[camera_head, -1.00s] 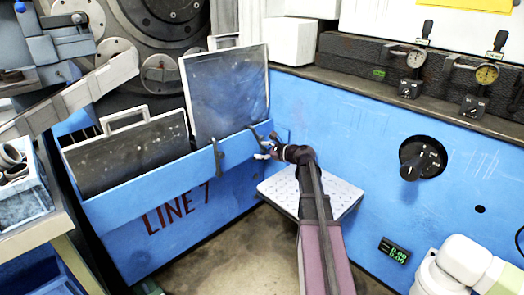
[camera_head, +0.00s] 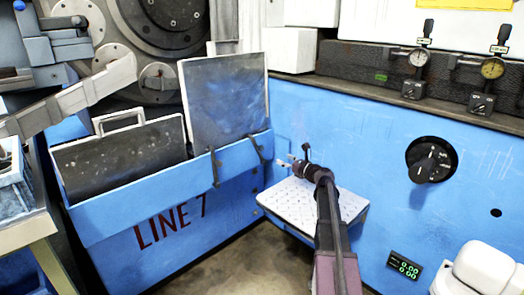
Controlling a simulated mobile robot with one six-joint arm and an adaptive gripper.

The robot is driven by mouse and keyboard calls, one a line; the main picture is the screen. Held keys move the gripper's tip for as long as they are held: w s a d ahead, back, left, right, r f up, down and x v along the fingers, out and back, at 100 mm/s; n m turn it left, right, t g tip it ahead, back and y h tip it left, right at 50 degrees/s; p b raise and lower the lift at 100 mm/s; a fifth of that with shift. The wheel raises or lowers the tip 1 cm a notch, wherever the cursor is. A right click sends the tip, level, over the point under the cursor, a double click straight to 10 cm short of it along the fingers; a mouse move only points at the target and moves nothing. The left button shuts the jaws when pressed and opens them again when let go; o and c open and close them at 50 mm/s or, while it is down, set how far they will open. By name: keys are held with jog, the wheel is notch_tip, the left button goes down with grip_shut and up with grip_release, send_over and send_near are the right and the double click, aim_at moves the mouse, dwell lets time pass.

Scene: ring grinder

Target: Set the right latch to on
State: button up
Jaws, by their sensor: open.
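The right latch (camera_head: 257,147) is a thin dark lever at the right end of the blue LINE 7 bin's upper edge. It slants down to the right. The left latch (camera_head: 214,166) is a similar dark lever further left on the same edge and hangs nearly upright. My gripper (camera_head: 284,161) is to the right of the right latch, apart from it in the picture, near the corner with the blue machine wall. Its small light fingertips point left. It is open and I see nothing between the fingers.
The blue bin (camera_head: 160,190) holds two dark panels, the taller one (camera_head: 225,100) behind the latches. A white perforated plate (camera_head: 320,202) lies below my gripper. The blue wall on the right carries a black knob (camera_head: 431,160) and a digital readout (camera_head: 404,265).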

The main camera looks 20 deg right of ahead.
aim_at(262, 149)
jog(key=shift+w, duration=0.15)
jog(key=x, duration=1.3)
jog(key=shift+w+a, duration=0.15)
jog(key=shift+w, duration=0.1)
grip_shut()
